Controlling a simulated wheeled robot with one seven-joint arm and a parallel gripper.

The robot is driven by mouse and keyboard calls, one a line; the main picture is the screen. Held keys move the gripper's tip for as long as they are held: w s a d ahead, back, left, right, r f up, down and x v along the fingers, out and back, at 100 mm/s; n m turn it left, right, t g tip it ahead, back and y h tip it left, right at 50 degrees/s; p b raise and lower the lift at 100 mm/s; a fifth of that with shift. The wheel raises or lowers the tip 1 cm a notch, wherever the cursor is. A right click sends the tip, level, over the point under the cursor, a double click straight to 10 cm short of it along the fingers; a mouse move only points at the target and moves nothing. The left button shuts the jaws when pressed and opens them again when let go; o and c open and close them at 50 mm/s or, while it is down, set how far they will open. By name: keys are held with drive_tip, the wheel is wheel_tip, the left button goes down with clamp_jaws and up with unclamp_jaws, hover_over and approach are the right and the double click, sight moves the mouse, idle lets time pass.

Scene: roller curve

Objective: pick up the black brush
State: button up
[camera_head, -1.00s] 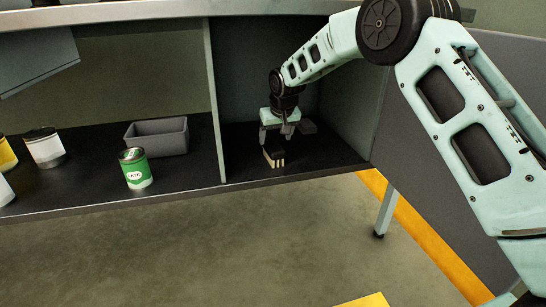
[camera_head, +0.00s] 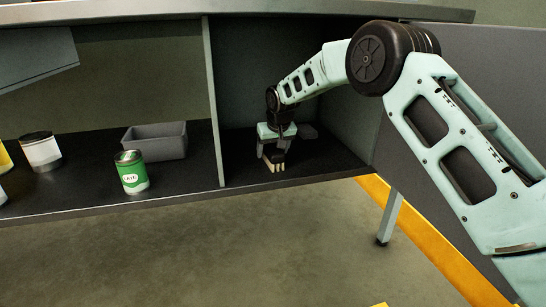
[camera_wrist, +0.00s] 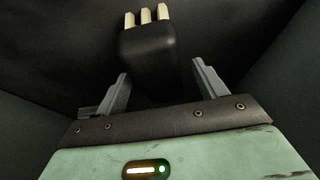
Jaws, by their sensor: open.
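The black brush (camera_head: 274,159) with cream bristles lies on the dark shelf floor of the right compartment. In the wrist view the brush (camera_wrist: 149,48) has its bristles pointing to the top of the picture. My gripper (camera_head: 274,151) is down over the brush, pointing downward. In the wrist view its two fingers (camera_wrist: 161,70) are apart, one on each side of the brush's black body, with a visible gap on both sides. The far end of the brush is hidden behind the gripper's palm.
A divider (camera_head: 213,100) stands left of the brush, and a side wall (camera_head: 358,110) stands right. Left of the divider are a grey bin (camera_head: 158,141), a green can (camera_head: 132,172) and a white can (camera_head: 41,151). The counter top (camera_head: 250,10) hangs above.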

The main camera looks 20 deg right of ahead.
drive_tip(key=shift+f+p, duration=0.25)
drive_tip(key=shift+p, duration=0.05)
idle(0.4)
drive_tip(key=c, duration=1.1)
